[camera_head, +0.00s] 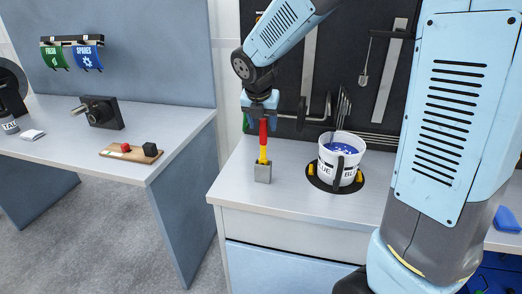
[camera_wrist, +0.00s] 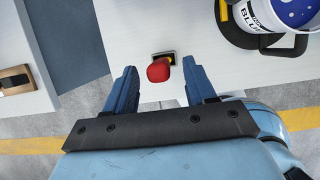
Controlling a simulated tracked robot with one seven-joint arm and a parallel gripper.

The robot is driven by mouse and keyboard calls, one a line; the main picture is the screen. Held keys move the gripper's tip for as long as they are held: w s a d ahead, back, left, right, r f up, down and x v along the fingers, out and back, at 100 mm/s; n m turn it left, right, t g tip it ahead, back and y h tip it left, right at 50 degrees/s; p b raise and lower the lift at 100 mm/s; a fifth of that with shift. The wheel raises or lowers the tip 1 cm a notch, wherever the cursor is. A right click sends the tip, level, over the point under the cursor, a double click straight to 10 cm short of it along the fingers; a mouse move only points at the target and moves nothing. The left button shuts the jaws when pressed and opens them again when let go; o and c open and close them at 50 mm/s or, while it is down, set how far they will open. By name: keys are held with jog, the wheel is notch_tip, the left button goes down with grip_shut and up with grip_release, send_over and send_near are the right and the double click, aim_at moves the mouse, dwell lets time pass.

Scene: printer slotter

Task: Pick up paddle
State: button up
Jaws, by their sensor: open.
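A slim upright tool with a red grip and a yellow lower part, seemingly the paddle (camera_head: 263,138), stands in a small grey block (camera_head: 263,174) on the grey bench. My gripper (camera_head: 262,109) is right above it, pointing down, around or just over the top of the red grip. In the wrist view the red end of the paddle (camera_wrist: 159,71) shows between the two blue fingers of my gripper (camera_wrist: 159,68), with gaps on both sides. The fingers are open and hold nothing. The block is mostly hidden below the red end there.
A white bucket of blue paint (camera_head: 327,174) stands on a dark round base with yellow clamps, right of the paddle. A tool board (camera_head: 340,70) with hanging tools is behind. A second table (camera_head: 60,152) at left bears a small wooden board (camera_head: 130,153) and a dark device (camera_head: 101,112).

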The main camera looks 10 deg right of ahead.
aim_at(264, 130)
jog(key=shift+x, duration=2.3)
jog(key=shift+w, duration=0.1)
jog(key=shift+c, duration=0.4)
grip_shut()
